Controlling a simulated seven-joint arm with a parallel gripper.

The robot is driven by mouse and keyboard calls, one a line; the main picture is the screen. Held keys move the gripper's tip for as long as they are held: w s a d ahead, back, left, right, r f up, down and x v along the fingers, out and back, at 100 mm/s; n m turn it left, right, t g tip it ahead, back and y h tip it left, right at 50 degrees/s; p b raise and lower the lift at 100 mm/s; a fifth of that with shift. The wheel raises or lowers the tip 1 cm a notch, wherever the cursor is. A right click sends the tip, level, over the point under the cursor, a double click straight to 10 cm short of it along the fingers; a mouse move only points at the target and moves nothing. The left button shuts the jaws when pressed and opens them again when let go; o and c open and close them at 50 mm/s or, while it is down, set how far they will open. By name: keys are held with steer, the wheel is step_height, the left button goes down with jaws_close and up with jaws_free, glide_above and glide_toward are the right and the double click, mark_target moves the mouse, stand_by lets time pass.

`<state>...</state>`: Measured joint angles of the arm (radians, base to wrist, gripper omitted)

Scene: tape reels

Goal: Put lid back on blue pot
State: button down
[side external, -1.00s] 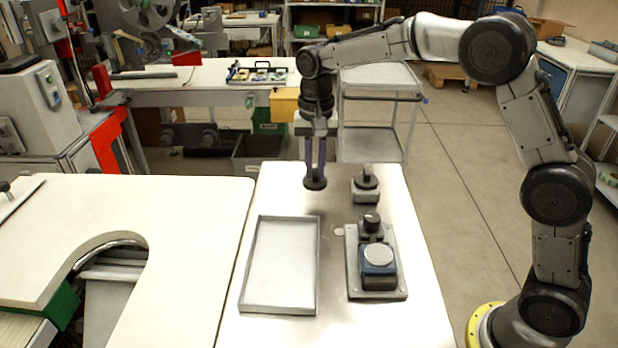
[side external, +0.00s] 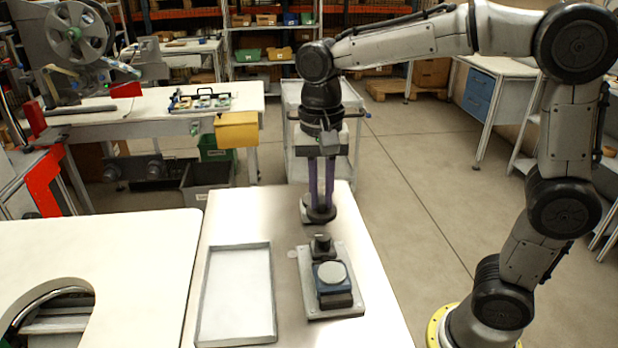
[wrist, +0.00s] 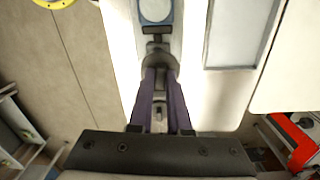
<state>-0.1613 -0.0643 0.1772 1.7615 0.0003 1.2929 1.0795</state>
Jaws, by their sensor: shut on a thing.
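The blue pot (side external: 316,275) is a squat blue body with a pale round top, on a grey plate (side external: 345,311). It also shows at the top of the wrist view (wrist: 155,23). My gripper (side external: 320,203) points down behind the plate, its two purple fingers shut on a dark round piece (side external: 320,215), which looks like the lid. A pale block (side external: 305,211) sits just behind and beside that piece, mostly hidden by it. I cannot tell whether the two touch.
A black knobbed piece (side external: 322,244) stands on the plate between the pot and my gripper. An empty shallow grey tray (side external: 271,300) lies to the left. A white bench (side external: 120,240) stands at the left.

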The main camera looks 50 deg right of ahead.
steer(key=s+a+n, duration=0.2)
steer(key=s+a, duration=0.3)
steer(key=s, duration=0.1)
steer(key=shift+s+a+f, duration=0.1)
steer(key=shift+f, duration=1.4)
steer(key=shift+a+f, duration=0.1)
steer(key=shift+f, duration=1.35)
steer(key=shift+f, duration=0.15)
steer(key=shift+c, duration=1.5)
jaws_free()
step_height(320, 180, up, 7)
